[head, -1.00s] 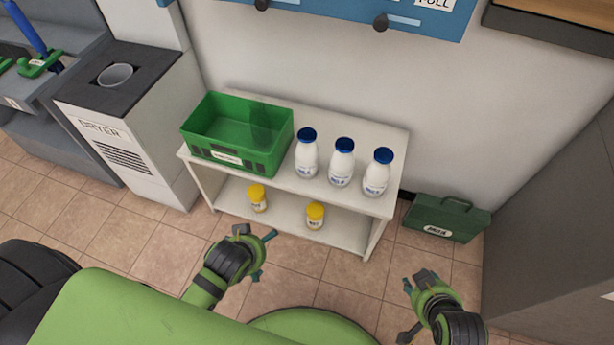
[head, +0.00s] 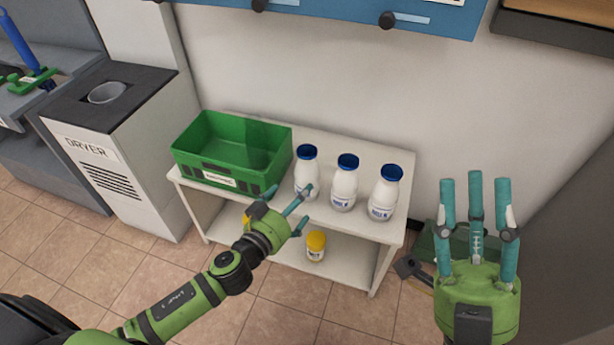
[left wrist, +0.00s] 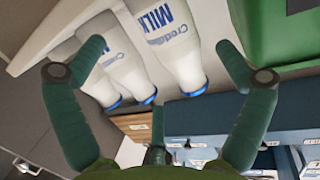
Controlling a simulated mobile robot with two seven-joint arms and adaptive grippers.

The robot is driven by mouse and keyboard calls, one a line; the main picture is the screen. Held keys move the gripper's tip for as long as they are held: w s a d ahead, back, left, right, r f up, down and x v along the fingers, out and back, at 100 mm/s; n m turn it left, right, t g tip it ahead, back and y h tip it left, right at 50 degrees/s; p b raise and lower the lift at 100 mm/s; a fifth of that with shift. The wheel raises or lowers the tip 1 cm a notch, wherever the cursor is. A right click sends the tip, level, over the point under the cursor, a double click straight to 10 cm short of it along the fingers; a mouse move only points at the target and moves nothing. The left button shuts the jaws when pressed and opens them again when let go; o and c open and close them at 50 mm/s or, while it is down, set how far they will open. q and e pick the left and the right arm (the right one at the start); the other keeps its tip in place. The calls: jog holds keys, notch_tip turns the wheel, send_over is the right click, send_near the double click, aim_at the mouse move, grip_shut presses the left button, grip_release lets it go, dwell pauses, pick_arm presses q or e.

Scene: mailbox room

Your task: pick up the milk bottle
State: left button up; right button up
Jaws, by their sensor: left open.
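Three white milk bottles with blue caps stand in a row on the shelf top: the left one (head: 306,170), the middle one (head: 344,185) and the right one (head: 384,195). My left gripper (head: 297,207) is open just in front of the left bottle and overlaps its lower part in the head view. In the left wrist view the bottles appear upside down, and the nearest bottle (left wrist: 170,45) lies between the spread fingers of the left gripper (left wrist: 160,62), with no clear contact. My right gripper (head: 475,187) is raised, open and empty, right of the shelf.
A green crate (head: 205,172) stands on the left of the white shelf unit (head: 345,270). A yellow-lidded jar (head: 316,246) sits on the lower shelf; another is mostly hidden by my left gripper. A dryer (head: 120,140) stands left. A green case (head: 430,248) is partly behind my right gripper.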

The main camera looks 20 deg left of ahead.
aim_at(305, 186)
pick_arm(q)
jog(key=shift+b+x, duration=0.6)
jog(key=shift+x, duration=2.4)
jog(key=shift+a, duration=0.1)
jog(key=shift+c, duration=0.4)
jog(key=c, duration=1.5)
